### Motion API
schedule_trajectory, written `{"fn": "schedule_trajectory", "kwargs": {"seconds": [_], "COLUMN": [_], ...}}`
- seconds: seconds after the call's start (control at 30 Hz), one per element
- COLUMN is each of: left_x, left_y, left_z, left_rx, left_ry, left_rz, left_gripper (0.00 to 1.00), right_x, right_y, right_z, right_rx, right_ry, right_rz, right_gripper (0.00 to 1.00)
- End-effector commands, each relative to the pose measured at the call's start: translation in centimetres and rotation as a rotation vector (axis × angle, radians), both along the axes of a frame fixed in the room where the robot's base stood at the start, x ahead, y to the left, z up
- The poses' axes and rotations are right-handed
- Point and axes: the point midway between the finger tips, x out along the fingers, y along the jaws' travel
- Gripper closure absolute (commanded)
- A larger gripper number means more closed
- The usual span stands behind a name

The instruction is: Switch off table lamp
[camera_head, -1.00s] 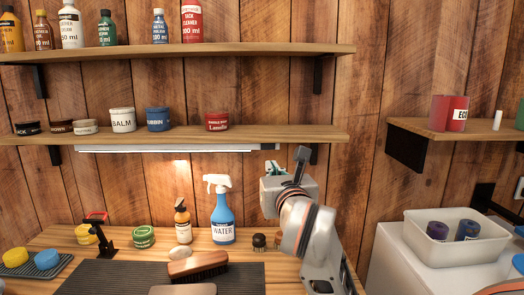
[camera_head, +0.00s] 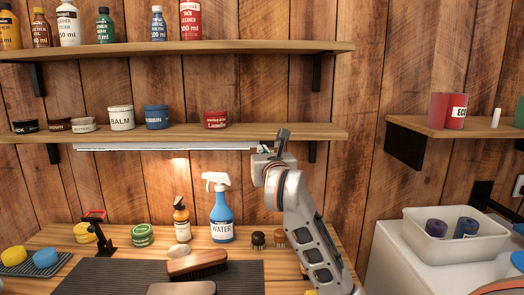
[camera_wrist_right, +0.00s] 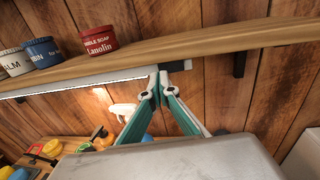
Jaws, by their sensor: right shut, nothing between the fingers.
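The lamp (camera_head: 165,147) is a long, slim white strip mounted under the lower shelf. A warm glow shows on the wall below it, so it looks lit. It also shows in the right wrist view (camera_wrist_right: 85,84), running under the shelf edge. My right gripper (camera_head: 264,148) is at the strip's right end, just under the shelf. In the right wrist view its green-padded fingers (camera_wrist_right: 172,72) meet at the tips, shut and empty, over or very close to the strip's end. Whether they touch it I cannot tell. The fingertips partly hide that end. My left gripper is out of view.
The lower shelf (camera_head: 290,133) with several tins lies just above the gripper; a dark bracket (camera_head: 312,152) is to its right. Below, the bench holds a blue spray bottle (camera_head: 222,215), an amber bottle (camera_head: 182,224) and brushes (camera_head: 197,264).

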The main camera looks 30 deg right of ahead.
Motion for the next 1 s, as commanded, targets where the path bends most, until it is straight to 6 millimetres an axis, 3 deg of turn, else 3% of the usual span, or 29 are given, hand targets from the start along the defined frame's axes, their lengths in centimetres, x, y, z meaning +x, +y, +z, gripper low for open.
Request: {"fn": "schedule_trajectory", "kwargs": {"seconds": [0.2, 1.0], "left_x": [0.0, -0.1], "left_y": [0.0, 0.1], "left_z": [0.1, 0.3], "left_rx": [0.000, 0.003], "left_ry": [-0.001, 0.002], "left_rz": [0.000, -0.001], "left_gripper": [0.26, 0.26], "right_x": [1.5, 2.5], "right_y": [-0.7, -0.9], "right_z": [0.0, 0.0], "right_rx": [0.000, 0.002], "right_ry": [-0.001, -0.001], "right_rz": [-0.001, -0.079], "right_gripper": [1.00, 1.00]}}
